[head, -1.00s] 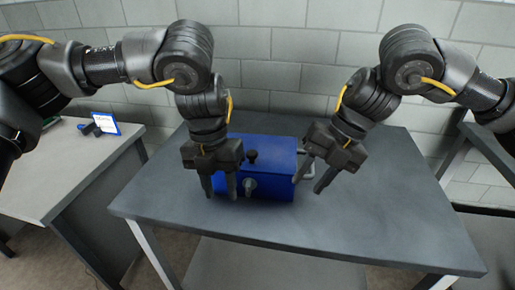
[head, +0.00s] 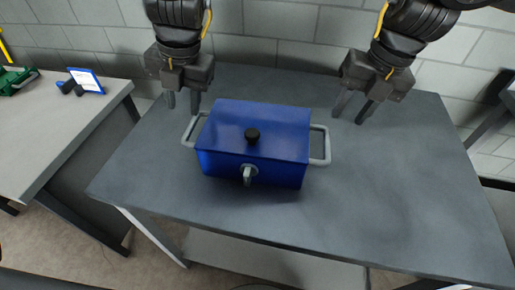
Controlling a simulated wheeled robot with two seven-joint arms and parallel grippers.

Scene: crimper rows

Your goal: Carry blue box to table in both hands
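The blue box (head: 252,145) stands upright on the grey table (head: 400,210), with a black knob on its lid and a grey tap-like fitting on its front. It has a grey handle at its left side (head: 190,130) and another at its right side (head: 322,146). My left gripper (head: 182,102) is open and empty, above and behind the left handle, apart from it. My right gripper (head: 353,109) is open and empty, up and to the right of the right handle, also apart from it.
A second table (head: 50,130) stands to the left, with a small blue-framed sign (head: 88,80) and a green object (head: 14,80) on it. A grey block wall (head: 270,50) is behind. The grey table is clear around the box, with most room on the right.

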